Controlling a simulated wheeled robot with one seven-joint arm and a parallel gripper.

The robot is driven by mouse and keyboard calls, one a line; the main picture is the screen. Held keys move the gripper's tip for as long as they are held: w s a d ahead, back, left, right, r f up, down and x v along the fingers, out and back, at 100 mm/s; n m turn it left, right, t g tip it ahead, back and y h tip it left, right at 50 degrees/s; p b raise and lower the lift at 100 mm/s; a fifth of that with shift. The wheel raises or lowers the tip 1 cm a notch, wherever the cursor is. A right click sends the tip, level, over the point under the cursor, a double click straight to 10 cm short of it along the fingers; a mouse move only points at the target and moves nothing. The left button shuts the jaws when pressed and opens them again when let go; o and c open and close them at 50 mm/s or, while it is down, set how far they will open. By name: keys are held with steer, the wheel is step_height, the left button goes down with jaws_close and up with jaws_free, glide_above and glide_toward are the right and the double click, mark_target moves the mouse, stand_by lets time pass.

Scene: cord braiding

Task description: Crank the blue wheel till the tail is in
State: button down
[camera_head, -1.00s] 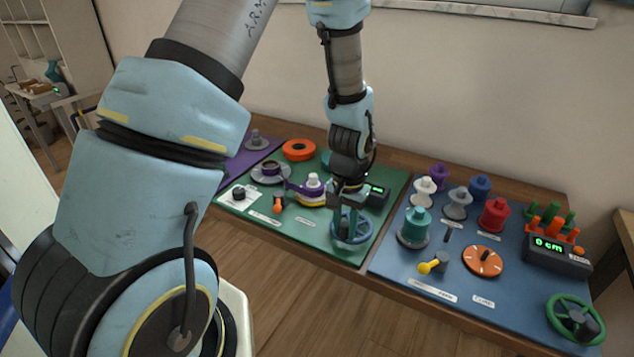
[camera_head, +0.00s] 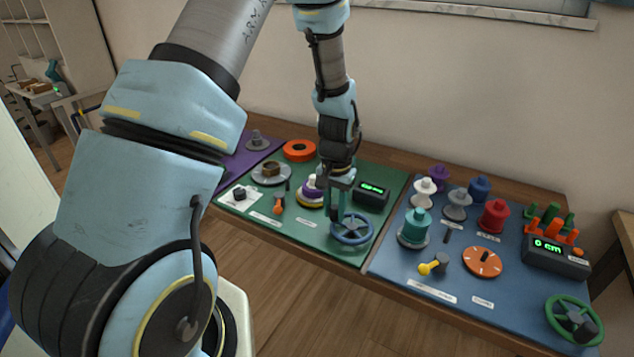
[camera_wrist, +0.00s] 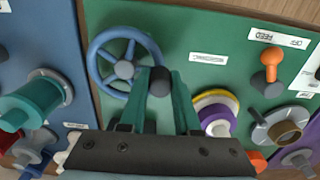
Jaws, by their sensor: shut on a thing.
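The blue wheel (camera_head: 351,229) lies flat at the front right of the green board; it also shows in the wrist view (camera_wrist: 99,75). My gripper (camera_head: 338,217) reaches down to its left rim. In the wrist view my gripper's two teal fingers close around the wheel's dark crank knob (camera_wrist: 160,80). The spool (camera_head: 312,188) with purple and yellow bands and a white top stands left of my gripper, partly covered by it. The feed reel (camera_head: 271,171) shows a bare brown core. No loose purple tail is visible between reel and spool.
A small display (camera_head: 371,191) with unreadable green digits stands behind the wheel. An orange lever (camera_head: 279,204) is on the green board's left part. The blue board (camera_head: 450,270) at right holds several coloured spools, an orange dial and a green wheel (camera_head: 574,320).

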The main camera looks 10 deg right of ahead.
steer(key=d, duration=0.1)
steer(key=s+d, duration=0.1)
steer(key=shift+s+d+r+p, duration=0.1)
steer(key=shift+d+r+p, duration=0.05)
steer(key=shift+d+p, duration=0.2)
steer(key=shift+a, duration=0.9)
steer(key=shift+w+a+p, duration=0.35)
steer(key=shift+a, duration=0.05)
steer(key=shift+w+d, duration=0.3)
steer(key=shift+w, duration=0.25)
steer(key=c, duration=1.1)
jaws_free()
